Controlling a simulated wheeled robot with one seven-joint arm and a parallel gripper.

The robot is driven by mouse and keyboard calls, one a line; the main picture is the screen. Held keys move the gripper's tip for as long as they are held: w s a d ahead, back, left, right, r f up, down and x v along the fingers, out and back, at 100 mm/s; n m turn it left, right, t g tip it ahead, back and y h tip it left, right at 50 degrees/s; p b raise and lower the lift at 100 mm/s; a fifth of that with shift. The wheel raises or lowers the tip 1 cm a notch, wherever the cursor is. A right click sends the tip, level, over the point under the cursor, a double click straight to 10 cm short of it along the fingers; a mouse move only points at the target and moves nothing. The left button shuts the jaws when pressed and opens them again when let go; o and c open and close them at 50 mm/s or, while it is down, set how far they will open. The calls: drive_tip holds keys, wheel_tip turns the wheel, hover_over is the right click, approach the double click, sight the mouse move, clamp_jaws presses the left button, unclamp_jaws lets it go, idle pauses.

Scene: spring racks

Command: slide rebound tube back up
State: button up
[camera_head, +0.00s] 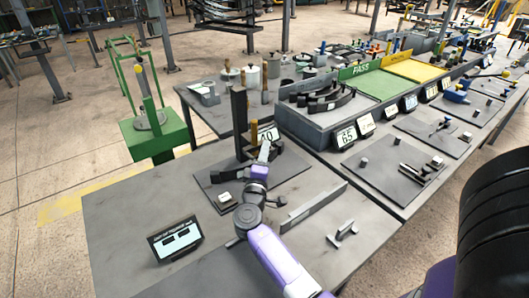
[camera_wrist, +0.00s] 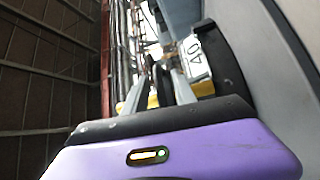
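A test stand with a dark upright column (camera_head: 239,118) rises from a dark base plate on the near table. A tan upright piece (camera_head: 254,131) stands beside the column. A white card reading 40 (camera_head: 268,134) is just right of it; the card also shows, turned, in the wrist view (camera_wrist: 196,58). My gripper (camera_head: 264,152) is close in front of the stand. In the wrist view its two grey fingers (camera_wrist: 158,82) are apart, with a narrow dark shape between them. I cannot make out the rebound tube clearly or whether a finger touches it.
A tilted display (camera_head: 174,239) stands at the near table's front left. A green sorting tray marked PASS (camera_head: 378,84) and several fixtures fill the tables behind.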

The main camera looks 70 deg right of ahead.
clamp_jaws()
idle(1.4)
